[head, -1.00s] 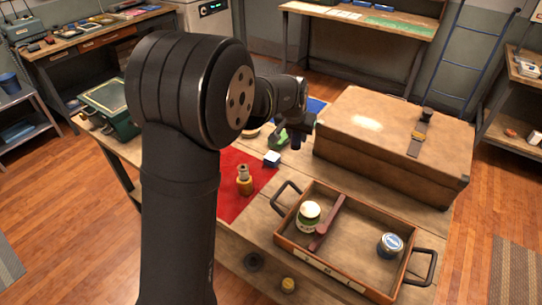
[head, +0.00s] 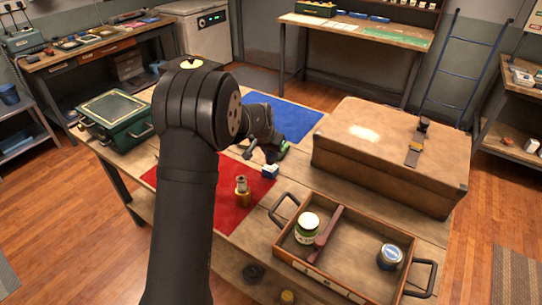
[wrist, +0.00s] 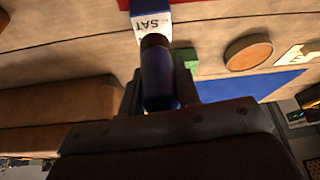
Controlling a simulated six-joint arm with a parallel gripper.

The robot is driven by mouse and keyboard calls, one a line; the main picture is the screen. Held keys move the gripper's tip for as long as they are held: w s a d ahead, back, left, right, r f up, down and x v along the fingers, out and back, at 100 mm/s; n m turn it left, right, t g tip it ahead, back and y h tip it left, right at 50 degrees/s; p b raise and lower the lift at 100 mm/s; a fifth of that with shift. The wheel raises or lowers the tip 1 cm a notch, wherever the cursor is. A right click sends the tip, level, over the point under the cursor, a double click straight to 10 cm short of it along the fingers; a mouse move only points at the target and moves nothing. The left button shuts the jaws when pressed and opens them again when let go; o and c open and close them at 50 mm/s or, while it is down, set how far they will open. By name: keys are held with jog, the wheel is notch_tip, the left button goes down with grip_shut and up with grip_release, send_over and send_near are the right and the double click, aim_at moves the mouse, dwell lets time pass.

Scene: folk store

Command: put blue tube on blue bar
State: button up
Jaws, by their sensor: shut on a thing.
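My gripper (wrist: 160,95) is shut on a dark blue tube (wrist: 158,78) with a brown end. In the head view my gripper (head: 270,153) is over the table, just behind a small blue-and-white block (head: 270,171) lettered SAT in the wrist view (wrist: 152,22). The tube's brown end overlaps the block's near edge in the wrist view; I cannot tell whether they touch. A flat blue rectangle (head: 297,119) lies behind my gripper and also shows in the wrist view (wrist: 250,87). I cannot make out a separate blue bar.
A red mat (head: 225,202) holds an amber bottle (head: 242,191). A green object (head: 282,150) is close beside my gripper. A large brown case (head: 385,150) stands right; a handled tray (head: 375,225) with jars is in front. A round wooden disc (wrist: 248,52) lies nearby.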

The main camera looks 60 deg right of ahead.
jog(key=shift+f, duration=1)
jog(key=o, duration=0.8)
jog(key=shift+f, duration=0.15)
jog(key=shift+c, duration=0.2)
jog(key=v, duration=1.2)
